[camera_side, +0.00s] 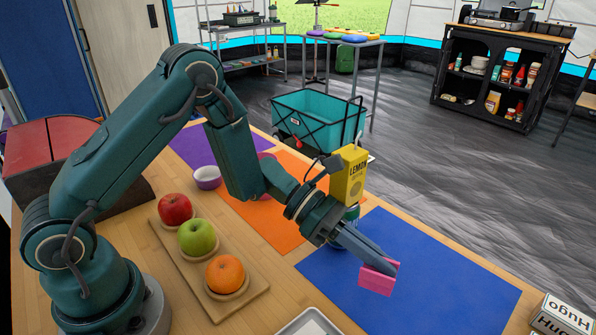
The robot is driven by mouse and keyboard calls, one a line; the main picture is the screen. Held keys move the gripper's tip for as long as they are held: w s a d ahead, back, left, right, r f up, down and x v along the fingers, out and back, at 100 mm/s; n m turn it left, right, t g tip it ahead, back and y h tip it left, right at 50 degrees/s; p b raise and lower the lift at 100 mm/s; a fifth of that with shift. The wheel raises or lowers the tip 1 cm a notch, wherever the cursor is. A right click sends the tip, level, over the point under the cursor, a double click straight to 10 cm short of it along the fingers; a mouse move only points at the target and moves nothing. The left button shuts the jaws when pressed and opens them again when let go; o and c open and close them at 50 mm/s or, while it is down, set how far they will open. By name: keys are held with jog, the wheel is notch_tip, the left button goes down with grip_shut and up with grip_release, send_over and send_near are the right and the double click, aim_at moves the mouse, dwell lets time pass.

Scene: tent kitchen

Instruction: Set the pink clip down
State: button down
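The pink clip (376,282) is a small pink block at the end of my gripper (384,264). My gripper points down to the right, and its fingers are closed on the clip. The clip shows in front of the blue mat (455,290) on the wooden table. I cannot tell whether its underside touches the mat or hangs just above it. The fingers hide part of the clip's upper side.
A yellow lemon carton (349,175) and a partly hidden can (351,213) stand close behind my wrist. A wooden board (240,297) holds a red apple, a green apple and an orange. A white box (562,318) lies lower right. The blue mat's right side is clear.

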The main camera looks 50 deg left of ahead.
aim_at(370, 294)
jog(key=shift+f, duration=1.9)
jog(key=shift+f, duration=0.25)
jog(key=shift+s+f, duration=0.1)
jog(key=shift+f, duration=0.4)
jog(key=c, duration=1)
grip_release()
jog(key=shift+c, duration=0.2)
jog(key=shift+r, duration=0.1)
